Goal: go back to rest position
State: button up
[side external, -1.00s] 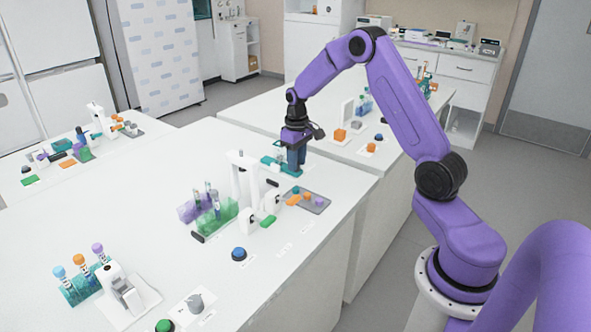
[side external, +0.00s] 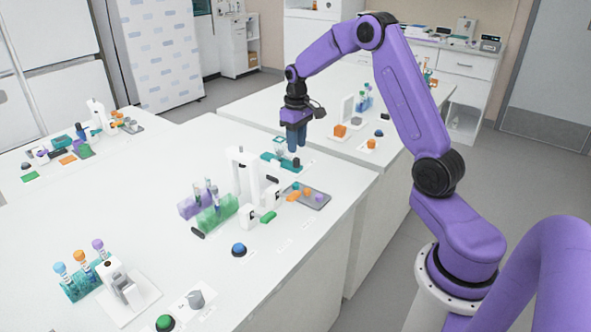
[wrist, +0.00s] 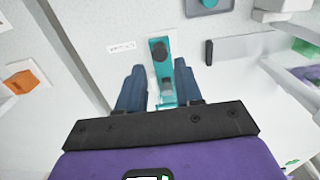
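My gripper (side external: 294,143) hangs pointing down from the purple arm, above the far right part of the near table. Its two dark blue fingers stand apart in the wrist view (wrist: 158,92), and nothing is held between them. A teal device (side external: 273,160) sits on the table below and slightly left of the fingertips. In the wrist view the teal device (wrist: 159,50) shows between and beyond the fingers, with a dark round knob at its far end. The fingertips look clear of it.
A white stand (side external: 243,175) rises left of my gripper, with a grey tray (side external: 322,203) of small coloured pieces in front. Green and purple tube racks (side external: 216,213) stand further left. Free air surrounds the raised arm.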

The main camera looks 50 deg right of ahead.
jog(key=s+a+r+n, duration=0.3)
jog(key=s+a, duration=0.3)
jog(key=a, duration=0.4)
jog(key=s+a+r+n, duration=0.3)
jog(key=s+a, duration=0.4)
jog(key=a, duration=0.3)
jog(key=s+a+n, duration=0.3)
jog(key=s+n, duration=0.3)
jog(key=s, duration=1.5)
jog(key=shift+s+a+n, duration=0.15)
jog(key=shift+s+n, duration=0.15)
jog(key=shift+s, duration=0.05)
